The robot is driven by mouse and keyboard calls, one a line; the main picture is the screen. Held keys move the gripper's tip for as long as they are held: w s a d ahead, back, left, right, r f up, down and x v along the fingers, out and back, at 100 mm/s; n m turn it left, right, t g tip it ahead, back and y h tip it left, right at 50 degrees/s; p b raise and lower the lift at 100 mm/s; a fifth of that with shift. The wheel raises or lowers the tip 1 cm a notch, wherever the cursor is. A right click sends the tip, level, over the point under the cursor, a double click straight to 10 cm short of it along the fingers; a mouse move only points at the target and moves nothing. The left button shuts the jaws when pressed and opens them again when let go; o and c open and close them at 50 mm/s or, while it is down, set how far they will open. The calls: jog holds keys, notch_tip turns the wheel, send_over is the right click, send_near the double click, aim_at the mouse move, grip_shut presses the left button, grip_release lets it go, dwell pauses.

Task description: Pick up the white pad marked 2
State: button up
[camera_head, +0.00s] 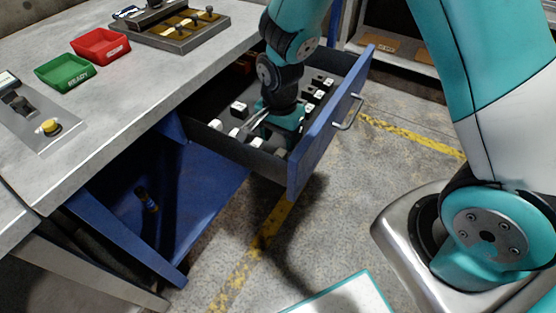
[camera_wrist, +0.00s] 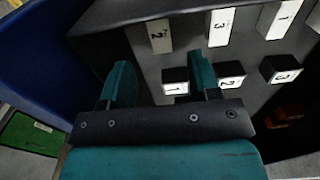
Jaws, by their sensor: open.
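Two white faces marked 2 show in the wrist view. One pad marked 2 (camera_wrist: 158,36) stands at the top, ahead of and between my fingers. The other pad marked 2 (camera_wrist: 230,81) is on a black block just right of my right finger. My gripper (camera_wrist: 162,76) is open and points into the drawer, with nothing seen held. A pad marked 1 (camera_wrist: 175,89) shows between the fingers, close to the right one. In the head view my gripper (camera_head: 258,118) is low inside the open drawer (camera_head: 318,150), among small white-topped black blocks, and their marks are too small to read.
Pads marked 3 (camera_wrist: 221,27) and 1 (camera_wrist: 279,20) stand in the far row; another 3 (camera_wrist: 284,76) is at right. Drawer walls enclose the gripper. The workbench (camera_head: 150,80) holds a red tray (camera_head: 100,46), a green tray (camera_head: 65,73) and a yellow button (camera_head: 49,127).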

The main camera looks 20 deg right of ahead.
aim_at(280, 154)
notch_tip(280, 154, down, 7)
jog(key=shift+w+d+r, duration=0.1)
dwell(0.3)
jog(key=c, duration=1)
